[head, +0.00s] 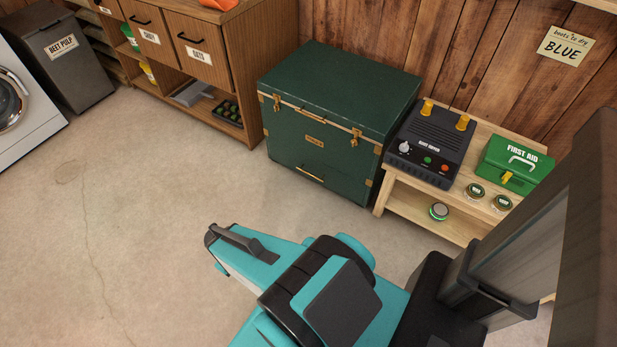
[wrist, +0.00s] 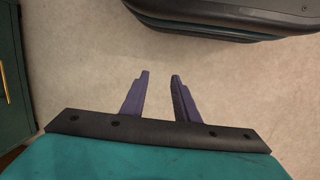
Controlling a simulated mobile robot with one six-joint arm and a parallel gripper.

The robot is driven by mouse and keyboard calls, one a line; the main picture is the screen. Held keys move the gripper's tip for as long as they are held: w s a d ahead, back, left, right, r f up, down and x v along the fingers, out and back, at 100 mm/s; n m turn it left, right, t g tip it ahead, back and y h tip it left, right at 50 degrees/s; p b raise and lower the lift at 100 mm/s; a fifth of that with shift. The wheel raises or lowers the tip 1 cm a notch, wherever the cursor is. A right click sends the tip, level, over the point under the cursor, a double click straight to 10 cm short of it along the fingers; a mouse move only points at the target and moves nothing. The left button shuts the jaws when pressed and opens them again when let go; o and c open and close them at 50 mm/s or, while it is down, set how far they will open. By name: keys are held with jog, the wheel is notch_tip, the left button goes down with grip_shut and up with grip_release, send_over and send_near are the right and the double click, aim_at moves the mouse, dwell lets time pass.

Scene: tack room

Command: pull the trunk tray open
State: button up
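The trunk (head: 330,120) is dark green with brass corners and two latches, and stands on the floor against the wood wall. Its lid is down. The tray front (head: 300,172) low on the trunk's front face has a brass bar handle (head: 310,174) and looks closed. My gripper (wrist: 159,74) shows in the wrist view with its two purple fingers apart and nothing between them, above bare floor. A dark green panel, probably the trunk (wrist: 12,75), is at the left edge there. In the head view my arm is in front of the trunk, and the fingers cannot be made out.
A low wooden bench (head: 378,200) stands right of the trunk with a dark boot dryer (head: 433,143), a green first aid box (head: 515,160) and small tins. A wooden cabinet (head: 244,80) is at its left. The floor (head: 130,210) in front is clear.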

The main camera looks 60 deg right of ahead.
jog(key=w+d+f+t+h+b, duration=0.1)
jog(key=w+d+f+t+b, duration=0.3)
jog(key=d, duration=0.5)
jog(key=w+d+f+t+h+b, duration=0.15)
jog(key=w+d+f, duration=0.25)
jog(key=w+d, duration=0.45)
jog(key=w+d+f+t+h+b, duration=0.1)
jog(key=d+b, duration=0.1)
jog(key=d, duration=0.5)
jog(key=d+f+n+t+h+b, duration=0.1)
jog(key=d+t+b, duration=0.15)
jog(key=d, duration=0.45)
jog(key=w+d+f+t+h+b, duration=0.1)
jog(key=d+b, duration=0.2)
jog(key=d, duration=0.4)
jog(key=s+d+f+n+t+b, duration=0.1)
jog(key=s+d+n+t+b, duration=0.15)
jog(key=d, duration=0.35)
jog(key=s+d+n+t+b, duration=0.1)
jog(key=s+d+b, duration=0.15)
jog(key=d, duration=0.25)
jog(key=s+d+f+n+t+y+b, duration=0.2)
jog(key=s+d+b, duration=0.4)
jog(key=s, duration=0.3)
jog(key=shift+s+f+n+t, duration=0.35)
jog(key=shift+f+n+t, duration=0.4)
jog(key=shift+n, duration=0.1)
jog(key=shift+w, duration=0.1)
